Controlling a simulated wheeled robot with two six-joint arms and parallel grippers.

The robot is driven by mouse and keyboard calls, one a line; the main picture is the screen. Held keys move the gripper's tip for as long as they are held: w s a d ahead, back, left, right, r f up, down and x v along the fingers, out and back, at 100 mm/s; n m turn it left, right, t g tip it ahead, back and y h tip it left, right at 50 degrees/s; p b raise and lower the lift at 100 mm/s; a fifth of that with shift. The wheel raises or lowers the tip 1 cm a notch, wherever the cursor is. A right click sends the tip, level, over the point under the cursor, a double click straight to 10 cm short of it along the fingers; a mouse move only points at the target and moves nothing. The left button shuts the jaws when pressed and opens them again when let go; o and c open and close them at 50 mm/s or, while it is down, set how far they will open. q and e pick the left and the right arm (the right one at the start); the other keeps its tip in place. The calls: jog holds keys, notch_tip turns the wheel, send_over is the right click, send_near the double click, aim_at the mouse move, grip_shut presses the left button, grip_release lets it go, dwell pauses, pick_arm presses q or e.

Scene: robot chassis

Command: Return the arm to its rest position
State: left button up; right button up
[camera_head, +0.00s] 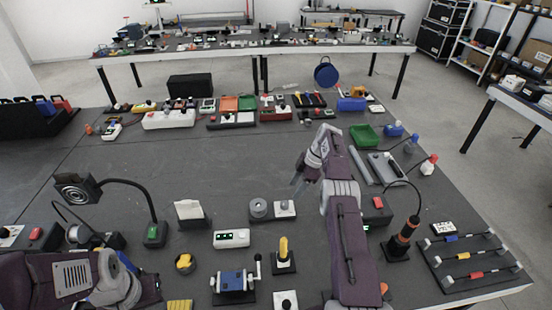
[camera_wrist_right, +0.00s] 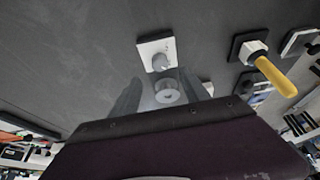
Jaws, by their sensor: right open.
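My right arm (camera_head: 345,225) reaches forward over the dark table from the bottom of the head view, with its wrist bent down. My right gripper (camera_head: 300,182) is open and empty above the table. In the right wrist view its two fingers look pale and stand apart. Between them, further off, shows a grey round part (camera_wrist_right: 168,91), beside a white plate with a knob (camera_wrist_right: 157,54). My left arm (camera_head: 70,278) lies folded at the bottom left of the head view. Its fingers are not seen.
Below the right gripper stand a grey disc (camera_head: 258,208) and a white knob block (camera_head: 284,208). A yellow lever (camera_head: 283,248) and blue crank device (camera_head: 234,282) stand nearer. An orange-black upright tool (camera_head: 403,238) stands right of my arm. The table's left middle is clear.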

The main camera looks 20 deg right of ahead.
jog(key=w+a+r+n, duration=0.1)
jog(key=w+a+r, duration=0.25)
jog(key=r, duration=0.45)
jog(key=s+a+r+h, duration=0.1)
jog(key=s+a+r, duration=0.5)
jog(key=a+r, duration=0.45)
jog(key=s+a+f+m+h, duration=0.25)
jog(key=s+m, duration=0.35)
jog(key=s, duration=1)
jog(key=s+d+f+m, duration=0.2)
jog(key=s+f+m, duration=0.7)
jog(key=s+m, duration=0.1)
jog(key=shift+s+m+h, duration=0.15)
jog(key=shift+m+h, duration=0.15)
jog(key=shift+h, duration=0.05)
